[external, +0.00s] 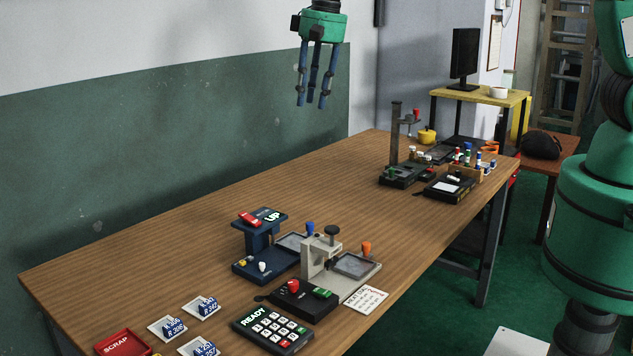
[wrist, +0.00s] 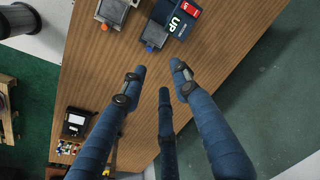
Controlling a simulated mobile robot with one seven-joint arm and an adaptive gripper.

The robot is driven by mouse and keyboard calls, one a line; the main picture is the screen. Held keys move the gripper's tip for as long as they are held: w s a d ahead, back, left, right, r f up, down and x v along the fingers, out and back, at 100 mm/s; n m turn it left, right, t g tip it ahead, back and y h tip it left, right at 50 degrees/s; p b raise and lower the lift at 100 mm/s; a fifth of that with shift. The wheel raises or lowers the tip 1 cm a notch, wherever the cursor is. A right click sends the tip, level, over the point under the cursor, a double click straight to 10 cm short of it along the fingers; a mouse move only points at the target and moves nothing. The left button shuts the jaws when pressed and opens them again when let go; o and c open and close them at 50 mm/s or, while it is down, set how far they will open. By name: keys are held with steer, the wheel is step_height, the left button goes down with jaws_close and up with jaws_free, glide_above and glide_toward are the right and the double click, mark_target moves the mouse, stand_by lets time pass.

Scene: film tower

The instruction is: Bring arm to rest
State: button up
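My gripper (external: 314,101) hangs high over the far side of the wooden table, in front of the wall, with its blue fingers pointing down. It holds nothing, and the fingers stand apart, so it is open. In the wrist view, the fingertips (wrist: 160,76) are spread with bare table below and between them. The wooden table (external: 190,228) lies well below the gripper, with clear air between. The upper part of my arm above the gripper is cut off by the picture's top edge.
A blue device (external: 262,262) showing UP and a grey press (external: 340,268) stand on the near half. A READY keypad (external: 270,331), label cards (external: 166,328) and a red SCRAP tray (external: 122,343) lie in front. A post stand (external: 396,140) stands farther back. The table's middle is clear.

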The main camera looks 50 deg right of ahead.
steer(key=s+d+r+n+t+b, duration=0.1)
steer(key=s+d+r, duration=0.6)
steer(key=d, duration=0.3)
steer(key=s+d+r+n+t+b, duration=0.1)
steer(key=s+d+r, duration=0.6)
steer(key=d, duration=0.2)
steer(key=s+d+t+b, duration=0.1)
steer(key=s+d, duration=0.5)
steer(key=s, duration=0.4)
steer(key=s+d+n+t+b, duration=0.1)
steer(key=s+d, duration=0.5)
steer(key=s, duration=0.5)
steer(key=shift+d+n+h, duration=0.3)
steer(key=shift+d+h, duration=0.1)
stand_by(1.0)
